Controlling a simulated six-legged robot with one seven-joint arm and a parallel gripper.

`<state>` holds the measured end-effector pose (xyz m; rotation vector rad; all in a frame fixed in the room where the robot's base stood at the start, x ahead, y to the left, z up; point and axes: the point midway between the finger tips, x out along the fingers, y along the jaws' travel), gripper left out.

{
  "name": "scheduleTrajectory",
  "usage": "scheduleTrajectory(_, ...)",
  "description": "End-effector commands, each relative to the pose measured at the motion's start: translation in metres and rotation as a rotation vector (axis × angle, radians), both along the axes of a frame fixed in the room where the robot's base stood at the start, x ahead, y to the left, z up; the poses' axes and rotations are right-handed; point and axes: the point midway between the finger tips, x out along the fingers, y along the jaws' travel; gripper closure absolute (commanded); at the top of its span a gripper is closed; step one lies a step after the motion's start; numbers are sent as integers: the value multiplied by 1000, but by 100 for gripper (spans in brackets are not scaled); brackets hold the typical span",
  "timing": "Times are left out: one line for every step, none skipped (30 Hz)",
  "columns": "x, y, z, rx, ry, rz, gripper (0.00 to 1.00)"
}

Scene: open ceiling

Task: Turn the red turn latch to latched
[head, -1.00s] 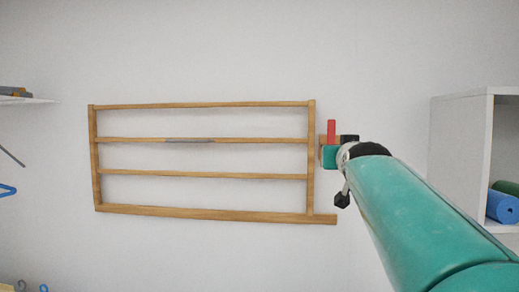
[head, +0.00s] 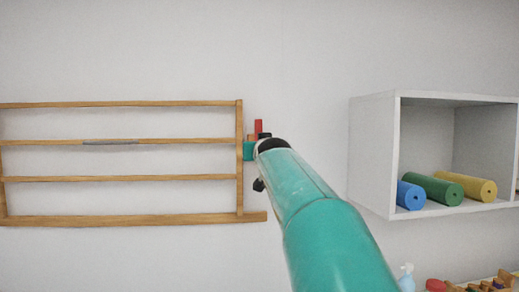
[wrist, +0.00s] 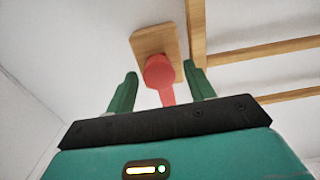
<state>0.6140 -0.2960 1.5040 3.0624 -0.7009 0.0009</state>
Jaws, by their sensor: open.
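The red turn latch (wrist: 158,73) is mounted on a small wooden plate (wrist: 147,42) on the wall. It has a round hub and a narrow handle running from the hub toward my palm in the wrist view. In the head view the red handle (head: 258,126) points straight up. My gripper (wrist: 160,70) is open, with one green finger on each side of the latch. Gaps show between both fingers and the red part. In the head view my gripper (head: 257,148) is mostly hidden behind my arm, just below the handle.
A wooden rail rack (head: 240,180) hangs on the wall directly left of the latch. A white box shelf (head: 372,150) on the right holds blue, green and yellow rolls (head: 437,190). The wall between latch and shelf is bare.

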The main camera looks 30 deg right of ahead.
Motion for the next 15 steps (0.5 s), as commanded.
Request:
scheduleTrajectory(0,0,0,0,0,0,52)
scheduleTrajectory(0,0,0,0,0,0,58)
scheduleTrajectory(0,0,0,0,0,0,66)
scheduleTrajectory(0,0,0,0,0,0,72)
scheduleTrajectory(0,0,0,0,0,0,78)
scheduleTrajectory(0,0,0,0,0,0,86)
scheduleTrajectory(0,0,0,0,0,0,92)
scheduleTrajectory(0,0,0,0,0,0,98)
scheduleTrajectory(0,0,0,0,0,0,100)
scheduleTrajectory(0,0,0,0,0,0,100)
scheduleTrajectory(0,0,0,0,0,0,100)
scheduleTrajectory(0,0,0,-1,0,0,100)
scheduleTrajectory(0,0,0,-3,1,0,100)
scheduleTrajectory(0,0,0,-5,2,0,100)
scheduleTrajectory(0,0,0,-8,4,0,100)
